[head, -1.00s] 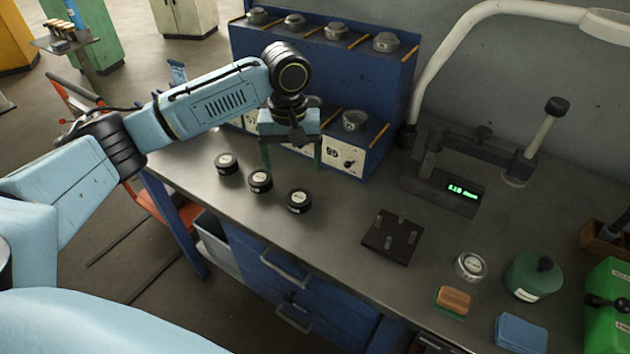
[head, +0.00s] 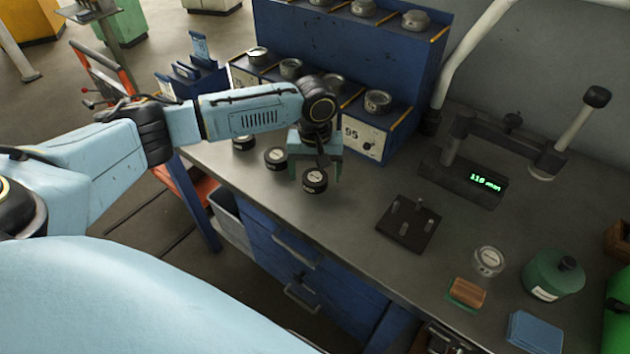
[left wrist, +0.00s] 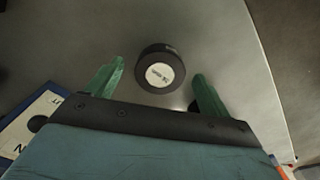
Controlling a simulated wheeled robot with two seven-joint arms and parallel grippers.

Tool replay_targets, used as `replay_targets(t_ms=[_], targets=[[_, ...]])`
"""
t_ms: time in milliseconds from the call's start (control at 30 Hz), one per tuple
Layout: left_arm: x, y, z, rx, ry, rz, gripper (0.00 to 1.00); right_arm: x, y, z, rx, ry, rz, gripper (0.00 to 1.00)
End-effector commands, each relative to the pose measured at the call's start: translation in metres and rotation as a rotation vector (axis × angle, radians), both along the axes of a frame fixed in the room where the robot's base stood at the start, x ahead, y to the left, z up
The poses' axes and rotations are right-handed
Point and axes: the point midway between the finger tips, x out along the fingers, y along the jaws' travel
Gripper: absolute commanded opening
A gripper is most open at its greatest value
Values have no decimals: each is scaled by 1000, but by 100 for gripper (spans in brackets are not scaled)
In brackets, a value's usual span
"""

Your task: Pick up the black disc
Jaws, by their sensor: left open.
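Three black discs with white labels stand in a row on the grey workbench. The nearest black disc (head: 314,181) is below and between the fingers of my left gripper (head: 315,174). The middle disc (head: 275,158) and the far disc (head: 243,143) lie to its left. In the left wrist view one black disc (left wrist: 160,68) shows just beyond the green fingertips of my left gripper (left wrist: 155,85), near the middle of the gap. The left gripper is open and empty; I cannot tell how high it is above the bench. My right gripper is not in view.
A blue rack (head: 345,45) with metal discs stands behind the left arm. A dark pegged plate (head: 408,226), a gauge with a green display (head: 486,184), a clear-lidded tin (head: 488,261) and a green pot (head: 553,274) are to the right. The front bench edge is near.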

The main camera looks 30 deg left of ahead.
Motion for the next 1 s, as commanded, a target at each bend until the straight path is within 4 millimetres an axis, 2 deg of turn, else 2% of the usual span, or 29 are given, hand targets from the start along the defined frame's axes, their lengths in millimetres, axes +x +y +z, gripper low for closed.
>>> replay_targets(t_ms=[100, 367, 900, 1000], targets=[[0, 0, -13, 0, -1, 1, 81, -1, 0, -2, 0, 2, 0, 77], [0, 0, -15, 1, 0, 0, 81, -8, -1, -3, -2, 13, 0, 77], [0, 1, -14, 0, -1, 1, 12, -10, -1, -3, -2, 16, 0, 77], [1, 0, -13, 0, -4, 1, 10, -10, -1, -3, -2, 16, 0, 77]])
